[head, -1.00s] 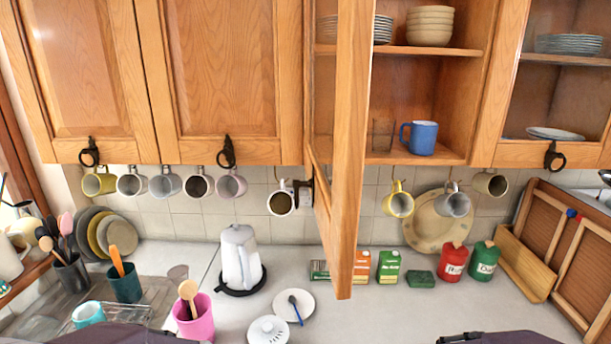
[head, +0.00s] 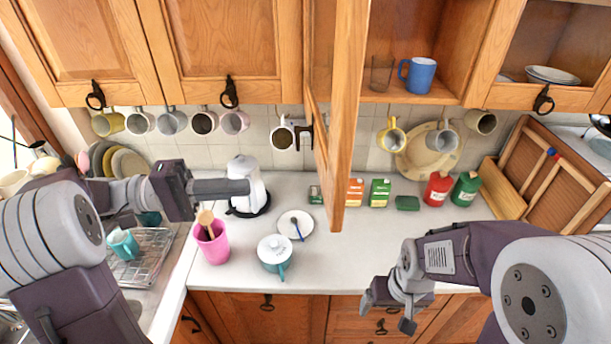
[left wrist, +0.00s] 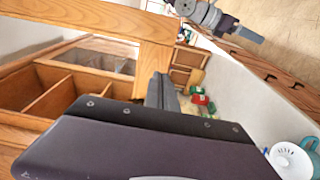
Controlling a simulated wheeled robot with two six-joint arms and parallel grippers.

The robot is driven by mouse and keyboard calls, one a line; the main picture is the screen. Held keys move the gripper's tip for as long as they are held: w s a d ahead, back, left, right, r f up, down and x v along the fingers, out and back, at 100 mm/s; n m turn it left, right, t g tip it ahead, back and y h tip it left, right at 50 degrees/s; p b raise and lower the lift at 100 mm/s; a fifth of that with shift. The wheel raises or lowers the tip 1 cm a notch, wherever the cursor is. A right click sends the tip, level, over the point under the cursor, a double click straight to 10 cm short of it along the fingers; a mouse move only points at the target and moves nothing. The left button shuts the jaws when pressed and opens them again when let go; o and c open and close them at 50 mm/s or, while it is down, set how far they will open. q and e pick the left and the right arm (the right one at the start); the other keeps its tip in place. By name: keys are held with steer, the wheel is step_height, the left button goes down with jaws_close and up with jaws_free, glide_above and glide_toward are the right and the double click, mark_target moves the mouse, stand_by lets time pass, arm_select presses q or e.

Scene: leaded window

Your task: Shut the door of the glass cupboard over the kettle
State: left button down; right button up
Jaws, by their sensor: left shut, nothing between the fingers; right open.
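The cupboard's glazed wooden door (head: 346,120) stands wide open, swung out edge-on towards me. Its dark handle (head: 305,131) is on the door's left side in the head view. The open cupboard (head: 415,50) shows to the right of the door. The white kettle (head: 260,193) stands on the worktop, left of the door and partly behind my left gripper. My left gripper (head: 248,187) is shut and empty, apart from the door and to its left. Its fingers also show in the left wrist view (left wrist: 162,92). My right gripper (head: 388,312) is open and empty, low in front of the worktop.
A blue mug (head: 420,75) stands inside the open cupboard. Several mugs hang beneath the cupboards. The worktop right of the plate is clear at the front.

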mark_target(322, 182)
arm_select(q)
steer(key=d+p, duration=0.1)
steer(key=d, duration=0.3)
steer(key=w+d+p, duration=0.1)
steer(key=d+p, duration=0.1)
steer(key=d, duration=0.1)
steer(key=d+p, duration=0.2)
steer(key=d, duration=0.2)
steer(key=shift+w+d+r, duration=0.15)
steer(key=shift+d+r, duration=0.1)
steer(key=shift+d, duration=0.05)
steer(key=shift+w+d+f+p, duration=0.1)
steer(key=shift+d+f+p, duration=0.1)
steer(key=shift+d+p, duration=0.3)
steer(key=shift+f, duration=0.1)
